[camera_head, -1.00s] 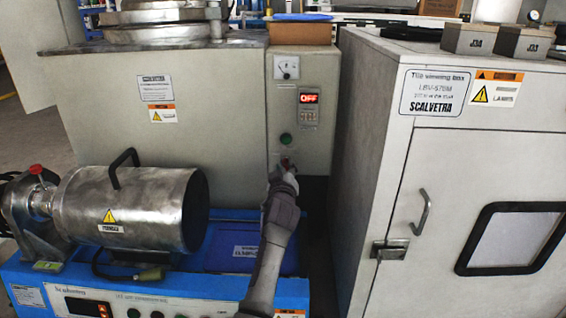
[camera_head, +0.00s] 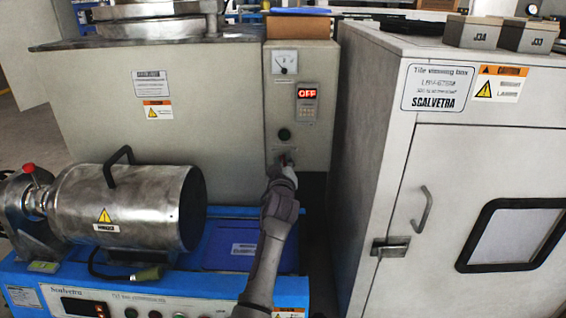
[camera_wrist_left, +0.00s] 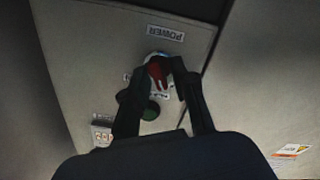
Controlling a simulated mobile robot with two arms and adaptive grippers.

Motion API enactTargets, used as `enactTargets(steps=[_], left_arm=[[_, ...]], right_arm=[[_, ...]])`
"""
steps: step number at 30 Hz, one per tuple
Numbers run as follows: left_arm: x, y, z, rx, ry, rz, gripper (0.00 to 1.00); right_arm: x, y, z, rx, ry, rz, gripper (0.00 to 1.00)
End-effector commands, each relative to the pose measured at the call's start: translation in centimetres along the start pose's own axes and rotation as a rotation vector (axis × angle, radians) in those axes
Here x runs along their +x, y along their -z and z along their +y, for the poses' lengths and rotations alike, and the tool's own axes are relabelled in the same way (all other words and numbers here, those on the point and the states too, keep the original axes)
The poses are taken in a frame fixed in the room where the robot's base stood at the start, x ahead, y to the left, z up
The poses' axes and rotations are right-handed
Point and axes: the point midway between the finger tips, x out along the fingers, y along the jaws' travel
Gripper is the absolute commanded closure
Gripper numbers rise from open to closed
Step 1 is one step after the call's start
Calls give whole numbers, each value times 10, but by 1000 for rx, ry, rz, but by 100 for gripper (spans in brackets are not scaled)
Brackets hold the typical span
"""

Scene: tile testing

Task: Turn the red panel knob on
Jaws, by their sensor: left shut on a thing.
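The red knob (camera_wrist_left: 158,73) sits on the grey control panel (camera_wrist_left: 92,40), beside a label reading POWER, in the left wrist view. My left gripper (camera_wrist_left: 157,77) has its two dark fingers on either side of the knob and is shut on it. In the head view my left gripper (camera_head: 284,162) is at the lower part of the panel, below a green button (camera_head: 284,134), and covers most of the knob. A display (camera_head: 307,94) on the panel reads OFF in red. My right gripper is not in view.
A grey tile box (camera_head: 400,160) with a handled door stands close to the right of the panel. A steel cylinder machine (camera_head: 130,205) on a blue base is at the left. A dark gap lies between the panel and the tile box.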

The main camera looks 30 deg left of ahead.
Motion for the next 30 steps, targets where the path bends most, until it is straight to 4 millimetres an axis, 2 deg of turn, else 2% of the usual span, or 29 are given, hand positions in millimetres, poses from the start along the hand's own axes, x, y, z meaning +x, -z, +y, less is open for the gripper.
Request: enactTargets(steps=[8,18,30], left_arm=[[0,2,2,140,0,-2,100],[0,2,4,450,0,-1,100],[0,0,4,804,0,0,100]], right_arm=[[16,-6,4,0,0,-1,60],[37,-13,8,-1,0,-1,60],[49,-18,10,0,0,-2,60]])
